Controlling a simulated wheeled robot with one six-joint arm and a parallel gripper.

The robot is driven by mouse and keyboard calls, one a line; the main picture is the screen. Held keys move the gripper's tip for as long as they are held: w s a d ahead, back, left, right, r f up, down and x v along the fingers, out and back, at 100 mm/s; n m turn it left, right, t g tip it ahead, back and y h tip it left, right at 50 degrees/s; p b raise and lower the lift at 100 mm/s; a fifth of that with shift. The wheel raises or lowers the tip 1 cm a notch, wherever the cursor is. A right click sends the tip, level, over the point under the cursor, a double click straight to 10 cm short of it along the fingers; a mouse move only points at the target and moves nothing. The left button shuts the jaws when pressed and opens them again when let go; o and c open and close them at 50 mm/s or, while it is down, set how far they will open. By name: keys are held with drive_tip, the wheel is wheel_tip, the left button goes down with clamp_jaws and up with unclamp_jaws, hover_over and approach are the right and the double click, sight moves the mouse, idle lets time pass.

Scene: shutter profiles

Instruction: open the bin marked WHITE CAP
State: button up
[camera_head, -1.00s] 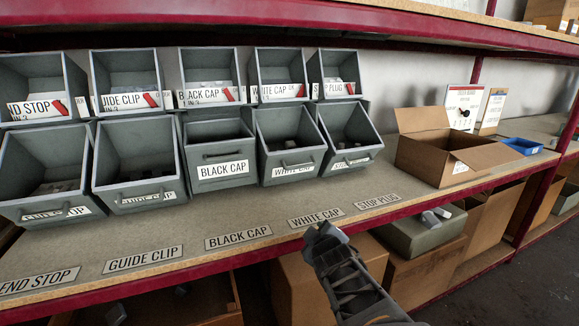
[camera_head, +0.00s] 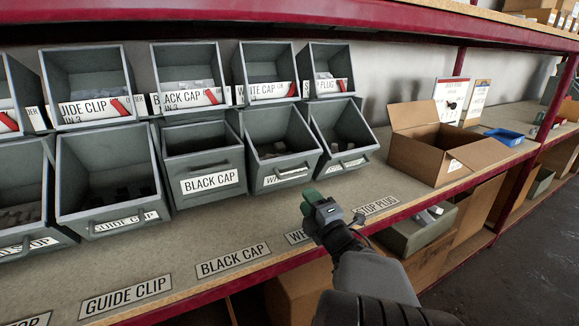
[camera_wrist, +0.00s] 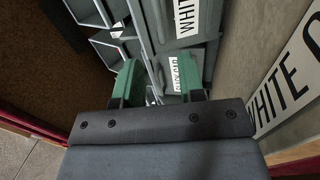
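The WHITE CAP bin (camera_head: 280,174) is a grey bin in the lower row, between the BLACK CAP and STOP PLUG bins.
The BLACK CAP bin (camera_head: 211,183) stands more upright to the left. The STOP PLUG bin (camera_head: 347,162) is close on the right. A shelf label reading WHITE CAP (camera_wrist: 285,95) is partly hidden by my gripper in the head view. An open cardboard box (camera_head: 420,155) stands further right.

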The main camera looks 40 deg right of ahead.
sight(290, 176)
drive_tip(key=w+r+p, duration=0.1)
drive_tip(key=w+p, duration=0.1)
drive_tip(key=shift+d+r+p, duration=0.1)
drive_tip(key=shift+d+p, duration=0.05)
drive_tip(key=shift+p, duration=0.2)
drive_tip(key=shift+f+x, duration=0.2)
drive_tip(key=shift+x, duration=1.9)
drive_tip(key=shift+f+x, duration=0.15)
drive_tip(key=shift+x, duration=1.95)
drive_tip(key=shift+w, duration=0.1)
drive_tip(key=shift+c, duration=0.4)
clamp_jaws()
